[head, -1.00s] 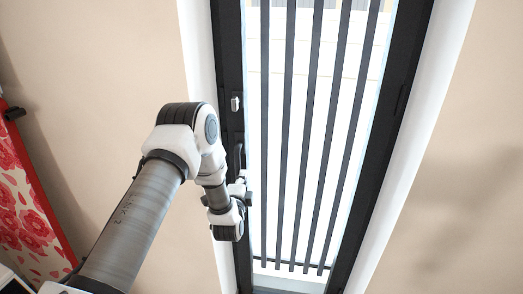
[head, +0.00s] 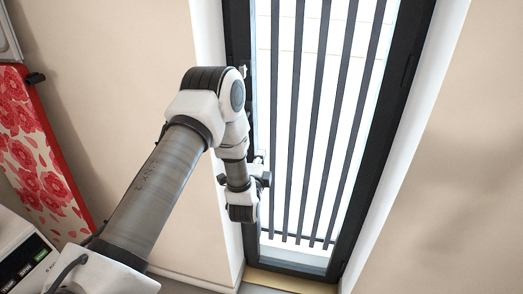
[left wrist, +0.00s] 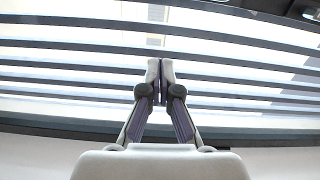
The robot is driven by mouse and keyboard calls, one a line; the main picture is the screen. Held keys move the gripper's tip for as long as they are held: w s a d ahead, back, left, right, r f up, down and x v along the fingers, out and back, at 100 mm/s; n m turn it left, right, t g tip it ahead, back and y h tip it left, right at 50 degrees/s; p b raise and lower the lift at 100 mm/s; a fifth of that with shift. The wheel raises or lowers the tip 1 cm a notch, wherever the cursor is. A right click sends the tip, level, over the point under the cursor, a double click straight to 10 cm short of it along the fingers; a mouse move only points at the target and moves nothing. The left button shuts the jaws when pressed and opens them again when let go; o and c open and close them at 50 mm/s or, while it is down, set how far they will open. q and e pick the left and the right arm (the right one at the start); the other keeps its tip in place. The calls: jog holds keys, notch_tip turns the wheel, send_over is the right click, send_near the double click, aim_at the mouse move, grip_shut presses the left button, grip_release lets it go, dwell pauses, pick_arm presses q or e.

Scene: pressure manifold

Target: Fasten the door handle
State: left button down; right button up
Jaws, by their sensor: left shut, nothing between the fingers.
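The door (head: 238,35) is tall and glazed, with a dark frame and several dark bars across the bright pane. A small light metal fitting (head: 243,72) shows on its left stile, beside my arm. The door handle cannot be made out now; my left arm covers much of that stile. My left gripper (head: 260,170) is in front of the door's left side, low in the head view, and small there. In the left wrist view its fingers (left wrist: 161,70) are together and empty, with the bars (left wrist: 80,52) behind them. My right gripper is not in view.
A red board with a floral cover (head: 38,150) leans at the left wall. A pale appliance with a dark control panel (head: 28,262) stands at lower left. The beige wall (head: 460,170) right of the door is clear.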

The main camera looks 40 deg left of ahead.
pick_arm(q)
jog(key=s+d+f+n+g+h, duration=0.1)
jog(key=s+d+f+g+h, duration=0.4)
jog(key=s+f, duration=0.55)
jog(key=s+d+f+n+g+h, duration=0.1)
jog(key=s+d+f+g, duration=0.3)
jog(key=s+d+f, duration=0.5)
jog(key=s+f+n+g, duration=0.2)
jog(key=s+n, duration=0.3)
jog(key=s, duration=0.3)
jog(key=s+d+f+n+g+h, duration=0.1)
jog(key=s+f+n+g, duration=0.2)
jog(key=s+n+g, duration=0.2)
jog(key=s+b, duration=0.1)
jog(key=s, duration=0.2)
jog(key=shift+s+d+n, duration=0.15)
jog(key=shift+s+n, duration=0.1)
jog(key=shift+n, duration=0.15)
